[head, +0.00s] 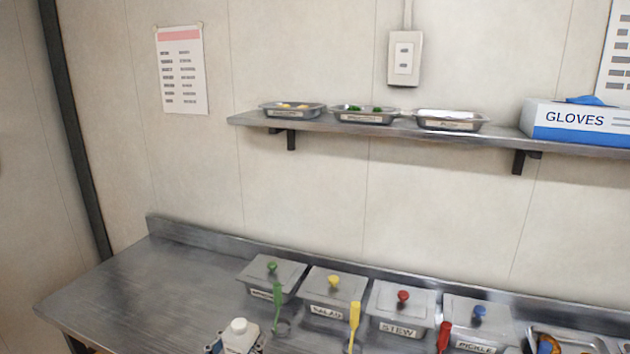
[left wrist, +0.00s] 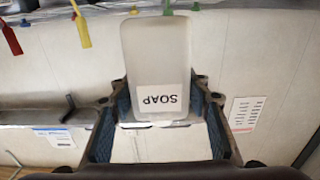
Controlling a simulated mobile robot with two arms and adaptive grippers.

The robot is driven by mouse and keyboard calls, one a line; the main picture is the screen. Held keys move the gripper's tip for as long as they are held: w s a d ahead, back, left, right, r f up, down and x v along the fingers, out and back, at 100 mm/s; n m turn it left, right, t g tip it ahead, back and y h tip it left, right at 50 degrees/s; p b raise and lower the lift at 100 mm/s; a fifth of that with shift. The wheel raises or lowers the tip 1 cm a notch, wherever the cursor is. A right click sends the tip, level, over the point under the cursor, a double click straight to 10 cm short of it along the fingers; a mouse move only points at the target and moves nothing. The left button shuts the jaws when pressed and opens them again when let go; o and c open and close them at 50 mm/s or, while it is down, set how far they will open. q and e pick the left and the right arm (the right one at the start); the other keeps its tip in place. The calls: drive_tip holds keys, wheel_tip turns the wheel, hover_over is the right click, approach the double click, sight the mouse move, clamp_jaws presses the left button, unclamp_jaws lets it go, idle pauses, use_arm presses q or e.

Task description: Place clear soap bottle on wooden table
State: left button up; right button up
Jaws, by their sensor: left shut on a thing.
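The soap bottle (left wrist: 157,55) is pale and translucent with a white label reading SOAP. In the head view its white cap and shoulder (head: 239,326) show at the bottom edge, left of centre, in front of the metal counter's lidded containers. My left gripper (left wrist: 160,92) is shut on the bottle, with a blue-padded finger at each side. In the head view the left gripper (head: 237,345) shows only in part at the bottom edge. The bottle's lower part is cut off there. No wooden table can be made out. My right gripper is out of view.
A metal counter (head: 150,285) holds several lidded containers with coloured knobs, including SALAD (head: 330,288) and STEW (head: 403,308). Coloured utensils stand before them. The counter's left part is clear. A wall shelf (head: 350,126) bears small trays and a gloves box (head: 577,121).

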use_arm(q)
drive_tip(key=s+a+r+n+y, duration=0.1)
drive_tip(key=s+a+n+y, duration=0.1)
drive_tip(key=s, duration=0.8)
drive_tip(key=s+a+n+t+y, duration=0.1)
drive_tip(key=s+y, duration=0.3)
drive_tip(key=s, duration=0.7)
drive_tip(key=shift+a+r+n, duration=0.4)
drive_tip(key=shift+a+n, duration=0.05)
drive_tip(key=shift+n, duration=0.05)
